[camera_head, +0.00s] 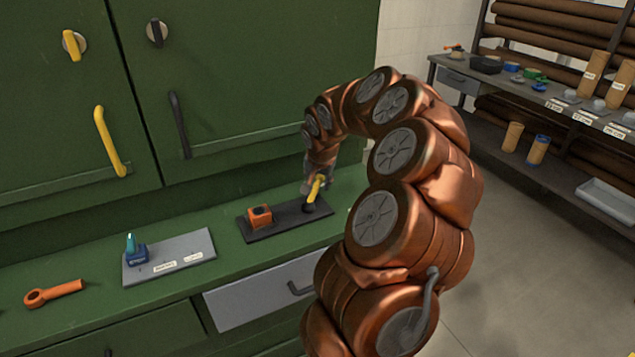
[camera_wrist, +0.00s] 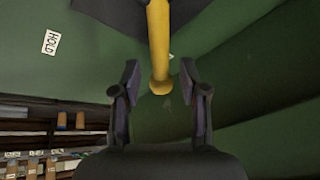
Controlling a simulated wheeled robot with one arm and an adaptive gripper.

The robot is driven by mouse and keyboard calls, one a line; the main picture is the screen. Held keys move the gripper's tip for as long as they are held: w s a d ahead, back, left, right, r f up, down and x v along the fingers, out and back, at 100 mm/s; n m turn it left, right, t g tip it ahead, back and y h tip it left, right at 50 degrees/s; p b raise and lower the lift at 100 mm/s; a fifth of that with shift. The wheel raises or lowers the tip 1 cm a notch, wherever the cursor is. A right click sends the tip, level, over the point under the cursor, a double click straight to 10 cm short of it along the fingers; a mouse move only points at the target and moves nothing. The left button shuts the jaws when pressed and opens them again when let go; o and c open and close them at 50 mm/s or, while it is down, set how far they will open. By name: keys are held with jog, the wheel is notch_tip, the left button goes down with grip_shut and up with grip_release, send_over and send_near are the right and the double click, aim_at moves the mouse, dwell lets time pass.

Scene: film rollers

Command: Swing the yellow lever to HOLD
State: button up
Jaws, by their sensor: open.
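The yellow lever (camera_head: 317,187) stands on a dark base plate (camera_head: 285,221) on the green bench, beside an orange block (camera_head: 260,216). In the wrist view the lever (camera_wrist: 159,45) comes down from the top, and its rounded end lies between the tips of my open gripper (camera_wrist: 160,82). There is a gap on both sides, and I see no contact. A white HOLD label (camera_wrist: 50,43) lies on the green surface to the left in that view. In the head view my gripper (camera_head: 317,181) is at the lever, and its fingers are partly hidden.
A grey plate (camera_head: 190,252) with a blue and teal piece (camera_head: 133,250) lies left on the bench. An orange wrench-like tool (camera_head: 53,292) lies farther left. Green cabinet doors with a yellow handle (camera_head: 110,141) rise behind. A stocked shelf (camera_head: 560,95) stands at right.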

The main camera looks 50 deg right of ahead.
jog(key=shift+x, duration=1.1)
jog(key=c, duration=0.8)
jog(key=shift+r, duration=0.1)
grip_shut()
jog(key=shift+r, duration=0.1)
